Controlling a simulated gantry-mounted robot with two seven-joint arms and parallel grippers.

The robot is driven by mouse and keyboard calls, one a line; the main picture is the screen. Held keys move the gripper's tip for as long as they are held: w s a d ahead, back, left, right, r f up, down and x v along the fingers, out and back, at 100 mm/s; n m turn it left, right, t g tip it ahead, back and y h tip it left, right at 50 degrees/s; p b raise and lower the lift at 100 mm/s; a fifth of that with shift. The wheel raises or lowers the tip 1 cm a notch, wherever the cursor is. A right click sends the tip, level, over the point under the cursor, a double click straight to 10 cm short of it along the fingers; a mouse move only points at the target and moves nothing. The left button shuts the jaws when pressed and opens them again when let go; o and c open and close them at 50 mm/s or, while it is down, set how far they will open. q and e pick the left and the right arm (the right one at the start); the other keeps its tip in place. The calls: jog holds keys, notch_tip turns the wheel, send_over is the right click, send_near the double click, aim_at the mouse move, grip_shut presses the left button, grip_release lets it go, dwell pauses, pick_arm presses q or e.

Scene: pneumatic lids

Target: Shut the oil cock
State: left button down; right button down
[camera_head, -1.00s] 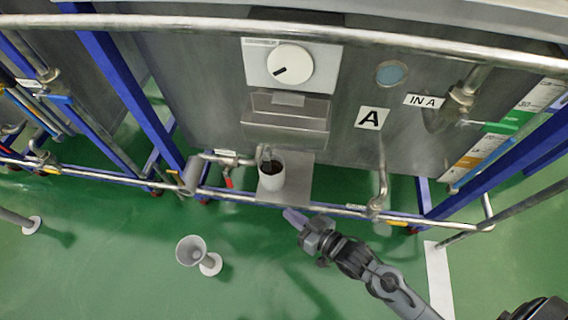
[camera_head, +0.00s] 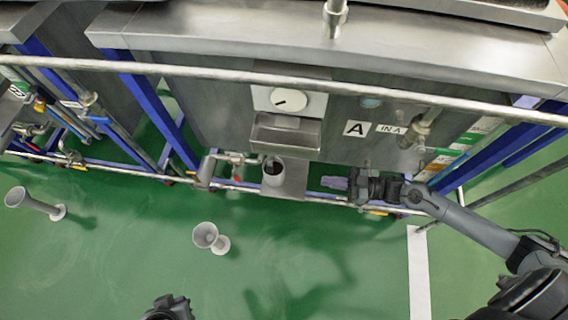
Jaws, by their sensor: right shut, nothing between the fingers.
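A small metal cock (camera_head: 236,160) sits on a short pipe low at the front of the tank, with a red part of its handle showing just below it. It is small, so its exact handle angle is hard to tell. A white cup (camera_head: 273,174) with dark contents stands to its right, on a metal plate. My right gripper (camera_head: 326,183) is shut and empty. It points left, to the right of the cup and the plate, apart from the cock. A dark part of my left arm's end (camera_head: 170,309) shows at the bottom edge; its fingers cannot be made out.
A long rail (camera_head: 300,80) crosses in front of the steel tank (camera_head: 225,100), which bears an "A" label (camera_head: 356,129) and a dial (camera_head: 288,100). Lower pipes run along its foot. Funnel-like stands (camera_head: 205,235) rise from the open green floor.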

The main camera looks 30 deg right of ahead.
jog(key=shift+w+r, duration=0.2)
jog(key=shift+r, duration=0.3)
jog(key=shift+a, duration=0.1)
jog(key=b, duration=0.6)
send_near(270, 169)
jog(key=w+a+f, duration=0.1)
jog(key=w+a, duration=0.2)
jog(key=a, duration=0.1)
jog(key=shift+w+a, duration=0.35)
jog(key=shift+w, duration=0.1)
jog(key=shift+f, duration=0.1)
